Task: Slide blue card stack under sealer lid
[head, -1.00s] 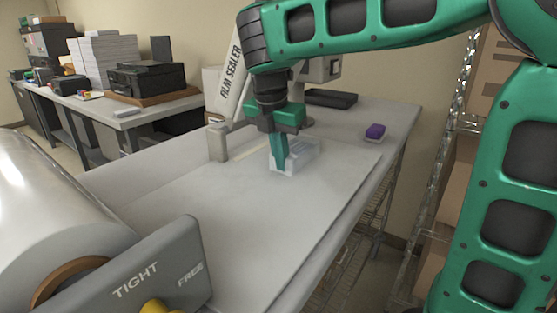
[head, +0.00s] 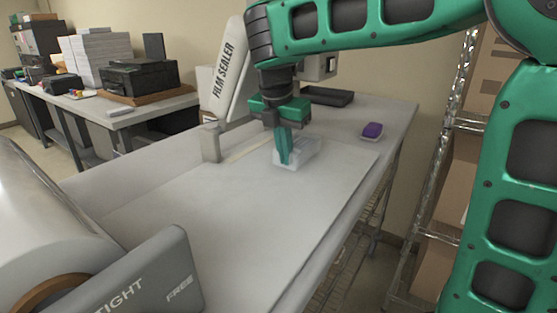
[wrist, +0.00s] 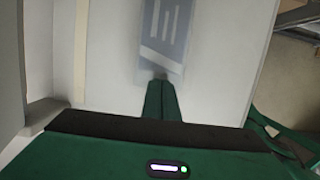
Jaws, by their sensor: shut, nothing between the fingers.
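The blue card stack (head: 306,152) looks pale blue and glassy in the head view, lying on the white worktop (head: 230,205) beside the sealer. In the wrist view the stack (wrist: 163,38) shows a blue-grey face with white stripes, and its near end is at my fingertips. The film sealer's white lid (head: 229,70) is tilted up, behind and left of the stack. My gripper (head: 284,161) points down, shut and empty, at the stack's near side. The wrist view shows the shut fingertips (wrist: 159,82) against or just short of its near edge; contact is unclear.
A purple-topped block (head: 372,131) sits at the worktop's right side, and a black tray (head: 328,97) at the back. A film roll (head: 45,235) and grey lever plate (head: 150,280) fill the near left. A wire rack (head: 455,150) stands right. The front worktop is clear.

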